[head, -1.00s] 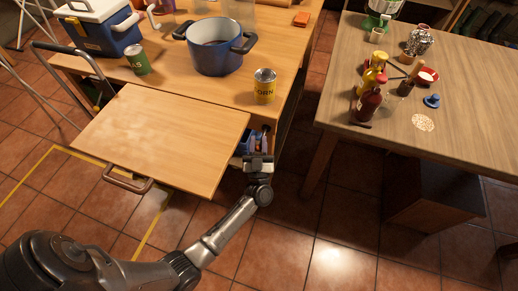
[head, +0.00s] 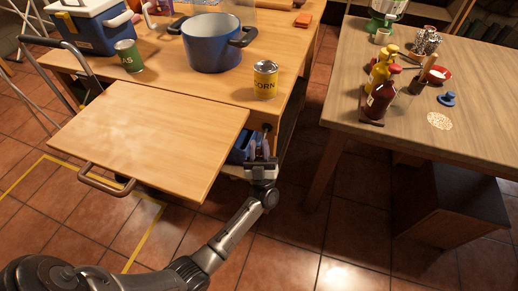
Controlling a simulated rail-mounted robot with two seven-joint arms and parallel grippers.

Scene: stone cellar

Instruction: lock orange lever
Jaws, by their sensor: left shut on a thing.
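My left gripper (head: 262,150) is at the front right corner of the wooden table, just right of the pull-out board (head: 150,135). Its fingers point away from me into the gap beside the board. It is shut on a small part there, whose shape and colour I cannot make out. A blue object (head: 241,148) sits partly hidden under the board, left of the fingers. I cannot pick out an orange lever; it may be hidden by the gripper or the board. My right gripper is not in view.
The table (head: 205,90) holds a blue pot (head: 211,45), a yellow corn can (head: 265,80), a green can (head: 128,56) and a blue cooler (head: 92,32). A second table (head: 400,150) at right carries bottles (head: 383,95). Tiled floor between the tables is clear.

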